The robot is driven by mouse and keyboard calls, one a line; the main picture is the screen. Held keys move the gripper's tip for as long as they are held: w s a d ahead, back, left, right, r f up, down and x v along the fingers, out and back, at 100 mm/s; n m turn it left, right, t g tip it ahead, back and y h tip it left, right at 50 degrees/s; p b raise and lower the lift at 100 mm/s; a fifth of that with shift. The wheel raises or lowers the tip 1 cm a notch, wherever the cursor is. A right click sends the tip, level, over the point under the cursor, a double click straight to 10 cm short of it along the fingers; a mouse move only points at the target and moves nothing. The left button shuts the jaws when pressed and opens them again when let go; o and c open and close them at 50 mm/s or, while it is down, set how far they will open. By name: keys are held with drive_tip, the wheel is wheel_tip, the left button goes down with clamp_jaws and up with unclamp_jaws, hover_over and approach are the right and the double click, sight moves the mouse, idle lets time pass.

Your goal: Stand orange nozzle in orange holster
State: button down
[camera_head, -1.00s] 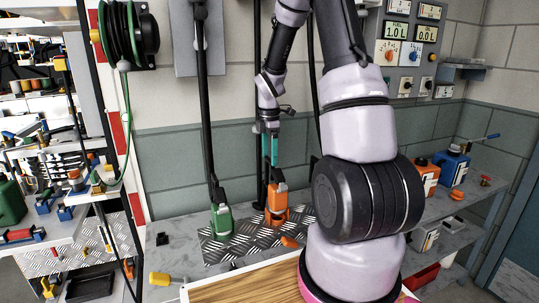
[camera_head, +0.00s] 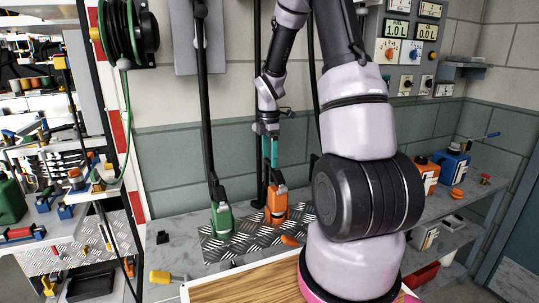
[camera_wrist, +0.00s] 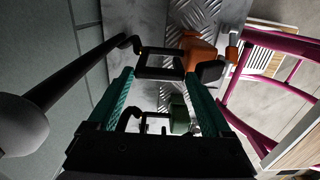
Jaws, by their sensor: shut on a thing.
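My gripper (camera_head: 269,158) points down over the back of the bench, its two teal fingers on either side of a black handle loop (camera_wrist: 158,72) in the wrist view. The orange nozzle (camera_head: 276,204) is just below the fingertips and looks upright in the head view. Its orange part also shows in the wrist view (camera_wrist: 198,52), beyond the fingertips. I cannot tell the orange holster apart from the orange nozzle, nor whether the nozzle's lower end is seated. A small orange piece (camera_head: 289,240) lies in front of it.
A green nozzle (camera_head: 221,220) stands close on the left, on the same tread plate (camera_head: 240,244). Black hoses (camera_head: 204,110) hang behind. A wooden board (camera_head: 240,284) is in front. Orange and blue containers (camera_head: 453,168) stand on the right. My arm hides part of the bench.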

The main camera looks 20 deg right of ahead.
drive_tip(key=shift+f, duration=0.7)
unclamp_jaws()
drive_tip(key=shift+r, duration=0.1)
wheel_tip(320, 180, up, 11)
idle(0.5)
drive_tip(key=s+a+r+m+t+y, duration=0.1)
drive_tip(key=s+a+r+m+t, duration=0.2)
drive_tip(key=s+r+m, duration=0.5)
drive_tip(key=s+a+r+m+t+y, duration=0.1)
drive_tip(key=s+a+r+m+t, duration=0.3)
drive_tip(key=s+r+m, duration=0.5)
drive_tip(key=s+a+m, duration=0.1)
drive_tip(key=s+m, duration=0.4)
drive_tip(key=shift+s+a+r, duration=0.15)
drive_tip(key=shift+s+r, duration=0.15)
drive_tip(key=shift+s, duration=0.05)
